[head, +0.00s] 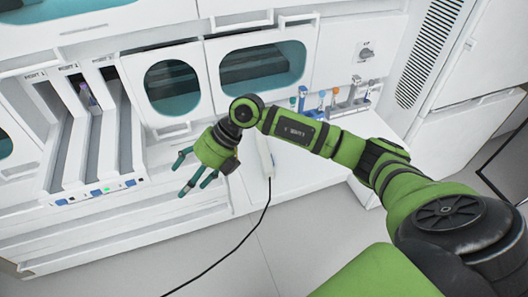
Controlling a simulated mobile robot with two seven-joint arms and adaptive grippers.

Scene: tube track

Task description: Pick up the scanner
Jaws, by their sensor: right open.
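The scanner (265,155) appears to be the slim white device on the white counter, just right of my right gripper. A black cable runs from its lower end down over the counter's front edge. My right gripper (190,174) is green with dark teal fingers. The fingers are spread and empty, pointing left and down, away from the scanner. My right forearm crosses above the scanner's upper end and hides part of it. My left gripper is not in view.
A tube track (95,150) with several lanes stands at left, with a purple-capped tube (86,92) in one lane. Glass-windowed cabinets (172,86) are behind. Several pipette-like tools (335,100) stand at the back right. The counter right of the scanner (310,165) is clear.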

